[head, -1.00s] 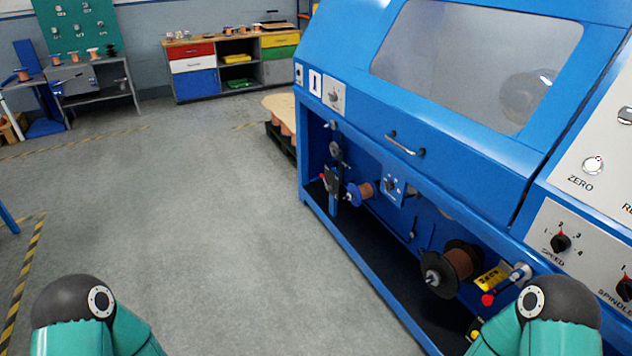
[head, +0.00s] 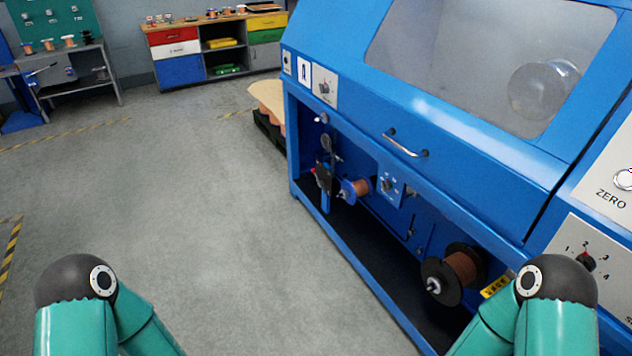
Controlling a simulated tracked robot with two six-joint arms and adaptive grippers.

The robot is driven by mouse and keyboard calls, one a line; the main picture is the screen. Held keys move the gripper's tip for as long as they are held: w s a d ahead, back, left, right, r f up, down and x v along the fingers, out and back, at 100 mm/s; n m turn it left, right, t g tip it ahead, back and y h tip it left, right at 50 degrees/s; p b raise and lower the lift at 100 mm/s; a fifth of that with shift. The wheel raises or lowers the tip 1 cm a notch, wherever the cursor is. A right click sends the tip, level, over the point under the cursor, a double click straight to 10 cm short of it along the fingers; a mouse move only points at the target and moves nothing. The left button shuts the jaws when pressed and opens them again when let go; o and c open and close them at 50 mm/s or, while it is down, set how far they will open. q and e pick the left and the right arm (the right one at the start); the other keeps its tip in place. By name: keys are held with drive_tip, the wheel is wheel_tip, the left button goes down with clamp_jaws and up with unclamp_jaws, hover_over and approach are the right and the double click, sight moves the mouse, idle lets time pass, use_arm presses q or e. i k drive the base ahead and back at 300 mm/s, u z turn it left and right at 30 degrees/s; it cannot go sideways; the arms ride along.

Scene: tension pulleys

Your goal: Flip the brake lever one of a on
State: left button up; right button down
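A blue machine (head: 440,190) stands on the right in the head view. In its lower bay a large black-flanged spool of copper wire (head: 462,268) sits on a shaft, with a yellow label (head: 496,284) beside it. No brake lever shows clearly there; my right arm covers the area just right of the label. A smaller copper spool with a blue flange (head: 352,188) is farther left in the bay, next to a dark bracket. A small red tip (head: 313,171) shows by that bracket, too small to identify. Both my arms show only at the elbows; neither gripper is in view.
A handle (head: 405,146) is on the machine's front cover. A numbered knob (head: 586,261) and a ZERO button (head: 624,180) are at the right. A pallet (head: 268,128) stands past the machine's far end. Open grey floor (head: 190,210) lies left of the machine.

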sight(321, 183)
drive_tip(key=u, duration=0.45)
drive_tip(key=i, duration=1.05)
drive_tip(key=u, duration=0.7)
drive_tip(key=i, duration=1.3)
drive_tip(key=z, duration=0.7)
drive_tip(key=i, duration=1)
drive_tip(key=z, duration=0.6)
drive_tip(key=k, duration=0.85)
drive_tip(key=z, duration=0.15)
drive_tip(key=i, duration=0.8)
drive_tip(key=z, duration=0.05)
